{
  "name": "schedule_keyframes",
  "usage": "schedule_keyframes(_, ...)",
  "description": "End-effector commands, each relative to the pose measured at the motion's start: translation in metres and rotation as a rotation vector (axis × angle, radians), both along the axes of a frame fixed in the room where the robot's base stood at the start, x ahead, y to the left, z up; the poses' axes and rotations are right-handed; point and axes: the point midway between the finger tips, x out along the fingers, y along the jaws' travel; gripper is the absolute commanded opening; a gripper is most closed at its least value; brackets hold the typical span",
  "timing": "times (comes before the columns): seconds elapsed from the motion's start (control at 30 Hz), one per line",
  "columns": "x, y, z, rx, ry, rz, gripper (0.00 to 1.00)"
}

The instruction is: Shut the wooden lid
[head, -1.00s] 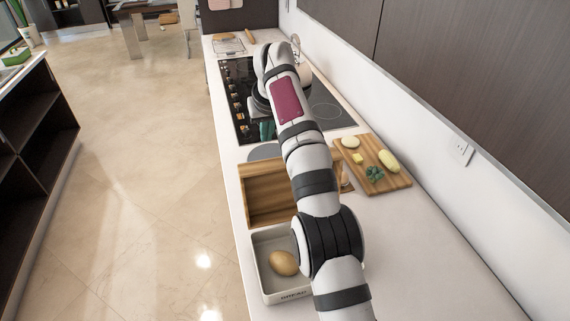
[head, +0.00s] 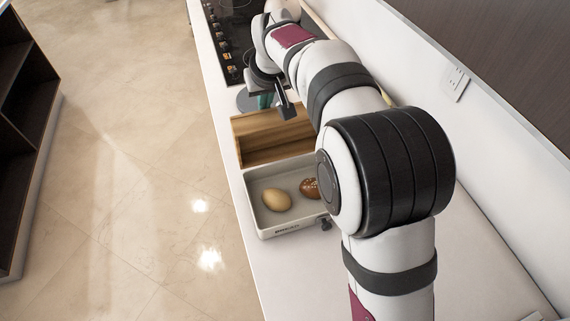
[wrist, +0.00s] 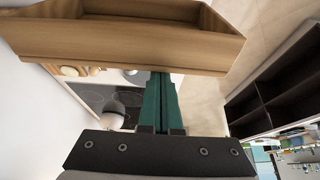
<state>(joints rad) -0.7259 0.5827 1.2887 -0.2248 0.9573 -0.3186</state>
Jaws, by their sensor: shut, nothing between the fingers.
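The wooden box (head: 272,148) stands on the counter just behind the white tray. Its lid cannot be told clearly from the box, and my arm hides its right end in the head view. In the wrist view a wooden panel with raised edges (wrist: 120,45) spans the top of the picture. My gripper (wrist: 161,75) is shut and empty. Its green fingers point toward the panel's lower edge and look close to it; contact cannot be told. In the head view my gripper (head: 265,102) is at the far side of the box.
The white tray (head: 262,232) holds a potato (head: 276,200) and a brown roundish item (head: 309,188). The cooktop (head: 230,40) lies beyond the box. A wall runs along the right. Open floor lies left of the counter.

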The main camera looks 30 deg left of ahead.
Motion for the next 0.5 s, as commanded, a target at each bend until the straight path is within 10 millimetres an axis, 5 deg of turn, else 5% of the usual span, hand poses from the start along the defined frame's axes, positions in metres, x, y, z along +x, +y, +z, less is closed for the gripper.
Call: schedule_keyframes(0.5,-0.051,-0.051,-0.008,-0.001,0.002,-0.001,0.0)
